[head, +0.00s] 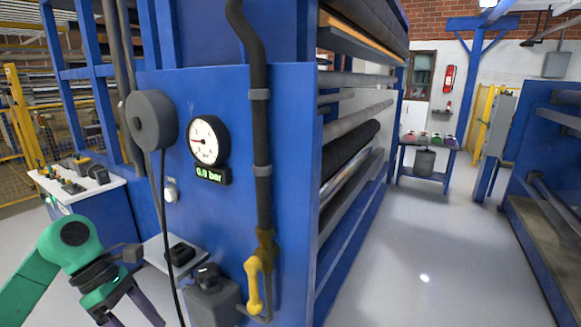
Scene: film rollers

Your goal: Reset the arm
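My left arm, green with dark joints, comes in from the lower left. My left gripper (132,316) hangs at the bottom edge with its dark fingers pointing down and spread apart. I see nothing between the fingers, though their lower ends are partly cut off by the frame. It is left of the blue machine's front panel (225,240), apart from the yellow valve handle (253,286). My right arm and gripper are not in view.
A pressure gauge (208,140) sits above a display reading about 0.9 bar (212,175). A grey pedestal box (213,302) and a small switch panel (178,254) are near the gripper. A control desk (80,185) stands at left. The aisle floor (425,240) is clear.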

